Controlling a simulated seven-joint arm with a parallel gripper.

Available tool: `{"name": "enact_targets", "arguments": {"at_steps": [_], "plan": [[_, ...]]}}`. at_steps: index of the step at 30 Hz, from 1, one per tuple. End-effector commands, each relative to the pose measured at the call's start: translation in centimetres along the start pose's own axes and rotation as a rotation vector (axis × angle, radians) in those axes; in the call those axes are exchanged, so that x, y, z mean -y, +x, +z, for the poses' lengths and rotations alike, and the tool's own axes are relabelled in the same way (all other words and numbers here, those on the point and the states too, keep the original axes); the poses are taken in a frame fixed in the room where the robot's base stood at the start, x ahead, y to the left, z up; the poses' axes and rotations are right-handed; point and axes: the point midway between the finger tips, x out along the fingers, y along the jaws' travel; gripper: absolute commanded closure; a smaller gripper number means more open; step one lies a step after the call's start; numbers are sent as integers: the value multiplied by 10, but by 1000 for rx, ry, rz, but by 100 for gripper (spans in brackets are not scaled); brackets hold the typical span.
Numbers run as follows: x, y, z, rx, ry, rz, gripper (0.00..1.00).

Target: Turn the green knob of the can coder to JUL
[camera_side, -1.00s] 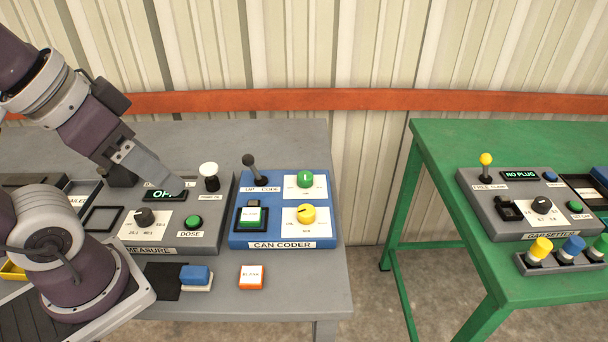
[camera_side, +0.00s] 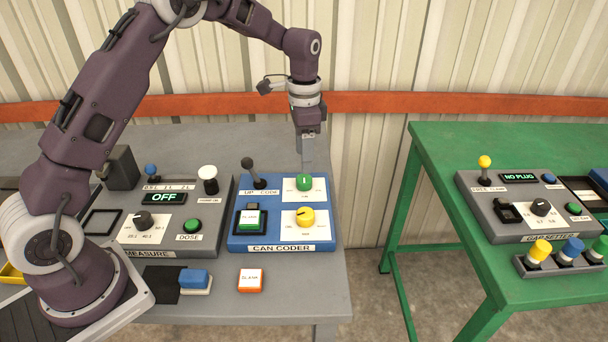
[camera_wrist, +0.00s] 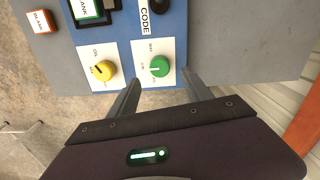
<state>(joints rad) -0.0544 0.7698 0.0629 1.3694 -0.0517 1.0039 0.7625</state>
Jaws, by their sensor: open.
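The can coder (camera_side: 240,237) is a blue panel on the grey table. Its green knob (camera_side: 304,182) sits on a white dial plate at the upper right, and it also shows in the wrist view (camera_wrist: 158,67). The small dial words are too blurred to read surely, so I cannot tell its setting. My gripper (camera_side: 307,168) is above and just behind the green knob. In the wrist view its open fingers (camera_wrist: 160,82) point toward the knob, one on each side of its near edge, with nothing between them. Contact with the knob is not visible.
The measure panel (camera_side: 186,247) stands to the left. An orange-edged block (camera_side: 251,280) lies in front. The green table (camera_side: 440,150) is apart at right.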

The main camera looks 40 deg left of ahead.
Motion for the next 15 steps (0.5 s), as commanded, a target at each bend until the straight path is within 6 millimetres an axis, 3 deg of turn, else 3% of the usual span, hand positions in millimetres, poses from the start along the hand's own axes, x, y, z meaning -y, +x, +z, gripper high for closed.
{"name": "enact_targets", "arguments": {"at_steps": [9,15], "plan": [[-1,57,1,3,-2,3,43],[0,67,0,0,-2,0,43]]}}
